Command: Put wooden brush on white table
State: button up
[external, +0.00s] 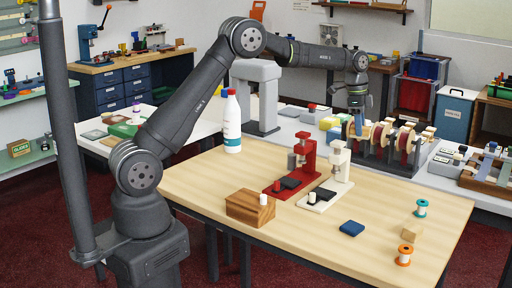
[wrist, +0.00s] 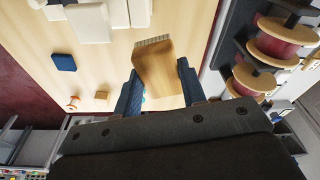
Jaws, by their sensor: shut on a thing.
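The wooden brush (wrist: 158,75) has a tan handle with pale bristles at its far end. My gripper (wrist: 159,90) is shut on it, with a blue finger on either side, in the wrist view. In the external view my gripper (external: 357,112) hangs near the rack of spools, and the brush is too small there to make out clearly. The white table (external: 278,133) stands behind the light wooden table; a strip of it shows at right in the wrist view (wrist: 211,83). The brush appears held above the wooden tabletop, near the edge beside the white table.
A rack of ribbon spools (external: 385,145) stands on the white table. The wooden table (external: 360,265) holds a red press (external: 305,165), a cream press (external: 338,165), a wooden block (external: 248,208), a blue pad (external: 352,228), two thread spools and a white bottle (external: 232,125). Its front middle is clear.

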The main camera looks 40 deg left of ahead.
jog(key=w+a+r+n, duration=0.1)
jog(key=w+a+r, duration=0.2)
jog(key=a, duration=0.5)
jog(key=w+a+r+n, duration=0.1)
jog(key=w+a+r, duration=0.15)
jog(key=a, duration=0.55)
jog(key=s+a+f+n, duration=0.2)
jog(key=a+n, duration=0.2)
jog(key=a, duration=0.1)
jog(key=s+a+f+n+t+y, duration=0.1)
jog(key=s+a+f+n+y, duration=0.1)
jog(key=s+f+n, duration=1)
jog(key=s+d+r+m, duration=0.15)
jog(key=s+d, duration=0.25)
jog(key=s, duration=0.5)
jog(key=s+d+r+m, duration=0.1)
jog(key=s+d+m, duration=0.15)
jog(key=s, duration=0.75)
jog(key=n, duration=0.1)
send_over(260, 186)
jog(key=f, duration=0.7)
jog(key=shift+s, duration=0.4)
jog(key=shift+f, duration=2)
jog(key=shift+f, duration=0.1)
